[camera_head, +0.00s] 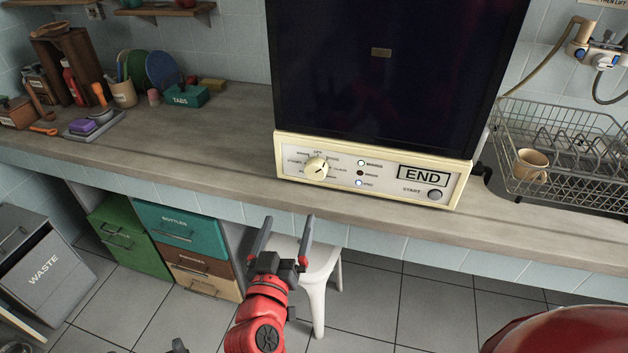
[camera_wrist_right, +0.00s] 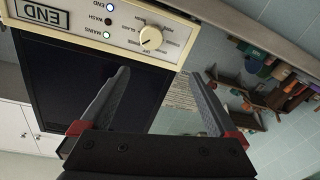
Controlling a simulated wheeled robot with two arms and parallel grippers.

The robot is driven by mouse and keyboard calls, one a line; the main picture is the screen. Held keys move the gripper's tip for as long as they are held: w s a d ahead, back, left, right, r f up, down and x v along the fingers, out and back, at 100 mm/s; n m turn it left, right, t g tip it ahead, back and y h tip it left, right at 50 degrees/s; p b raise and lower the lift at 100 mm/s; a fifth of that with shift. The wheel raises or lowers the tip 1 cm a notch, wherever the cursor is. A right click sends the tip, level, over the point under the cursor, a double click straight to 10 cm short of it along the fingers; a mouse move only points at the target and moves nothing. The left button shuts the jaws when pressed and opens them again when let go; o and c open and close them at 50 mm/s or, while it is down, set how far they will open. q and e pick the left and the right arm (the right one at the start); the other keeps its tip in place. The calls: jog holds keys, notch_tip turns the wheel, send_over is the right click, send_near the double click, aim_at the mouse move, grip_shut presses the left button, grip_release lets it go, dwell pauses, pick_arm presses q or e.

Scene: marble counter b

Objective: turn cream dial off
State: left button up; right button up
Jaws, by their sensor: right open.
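The cream dial (camera_head: 316,168) sits on the left part of the cream control panel (camera_head: 290,145) of a dark-fronted machine. It also shows in the right wrist view (camera_wrist_right: 151,38). Its pointer direction is too small to tell for sure. My right gripper (camera_head: 286,228) is open and empty, in front of the counter edge, below and apart from the dial. Its two fingers (camera_wrist_right: 160,90) are spread in the right wrist view, with the dial beyond them. Only a small dark tip at the bottom edge may be my left gripper; I cannot tell.
The panel has indicator lights, an END display (camera_head: 423,175) and a START button (camera_head: 435,195). A dish rack (camera_head: 560,150) with a mug (camera_head: 530,165) stands at right. A white stool (camera_head: 318,265) stands below the counter. The counter left of the machine is clear near its edge.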

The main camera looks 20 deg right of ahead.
jog(key=s+m, duration=0.1)
jog(key=g+h+p, duration=0.1)
jog(key=p, duration=0.1)
send_near(314, 173)
jog(key=x, duration=0.8)
jog(key=shift+d+r, duration=0.1)
jog(key=shift+d, duration=0.1)
jog(key=shift+w+d, duration=0.3)
jog(key=shift+w, duration=0.25)
jog(key=c, duration=1.4)
